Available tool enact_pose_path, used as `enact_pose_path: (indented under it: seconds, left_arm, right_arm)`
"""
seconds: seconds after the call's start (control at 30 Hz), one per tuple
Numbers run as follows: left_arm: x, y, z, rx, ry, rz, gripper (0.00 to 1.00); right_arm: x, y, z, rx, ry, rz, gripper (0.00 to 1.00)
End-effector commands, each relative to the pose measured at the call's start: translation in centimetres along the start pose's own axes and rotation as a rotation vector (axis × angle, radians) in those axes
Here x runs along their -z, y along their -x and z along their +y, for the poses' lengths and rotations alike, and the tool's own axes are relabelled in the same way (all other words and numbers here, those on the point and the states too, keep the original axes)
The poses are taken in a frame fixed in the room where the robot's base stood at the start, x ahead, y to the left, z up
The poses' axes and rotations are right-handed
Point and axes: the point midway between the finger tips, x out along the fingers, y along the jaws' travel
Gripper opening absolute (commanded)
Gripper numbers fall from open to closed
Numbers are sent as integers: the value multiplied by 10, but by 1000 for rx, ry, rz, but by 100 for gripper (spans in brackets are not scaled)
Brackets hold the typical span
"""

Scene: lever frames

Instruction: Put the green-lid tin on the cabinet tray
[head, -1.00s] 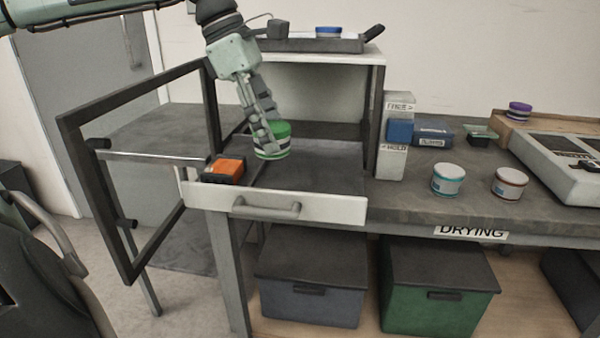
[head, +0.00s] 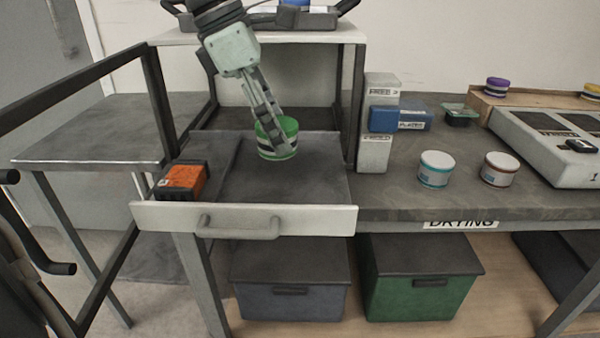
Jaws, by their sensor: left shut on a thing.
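The green-lid tin (head: 264,147) has a green lid and dark and white bands. My left gripper (head: 278,143) comes down from above and is shut on it. The tin is upright over the pulled-out drawer (head: 305,190) in front of the cabinet opening; I cannot tell whether it touches the surface. A dark tray (head: 322,20) with black handles sits on the cabinet's white top (head: 345,37), partly cut off by the frame. A blue-lid tin (head: 295,3) stands in it. My right gripper is not in view.
An orange and black box (head: 183,181) sits at the drawer's left. An open glass-like door frame (head: 75,88) stands left of the cabinet. Stacked blocks (head: 375,155) stand just right of it.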

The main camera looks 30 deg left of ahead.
Motion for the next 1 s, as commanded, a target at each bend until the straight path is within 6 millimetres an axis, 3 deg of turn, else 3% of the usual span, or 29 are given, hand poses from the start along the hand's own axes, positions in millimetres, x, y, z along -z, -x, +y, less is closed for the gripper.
enact_pose_path:
  seconds: [0.1, 0.3, 0.6, 1.0]
  left_arm:
    - [-11, -22, -15, 3, -3, 7, 20]
    - [-23, -39, -27, 0, 0, 2, 20]
    - [-10, -73, -28, 2, 0, 1, 20]
    - [-8, -78, -28, 0, 0, -1, 20]
  right_arm:
    - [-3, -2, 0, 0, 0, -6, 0]
    - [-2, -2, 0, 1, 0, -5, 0]
    - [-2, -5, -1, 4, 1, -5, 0]
    - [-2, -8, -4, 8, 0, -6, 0]
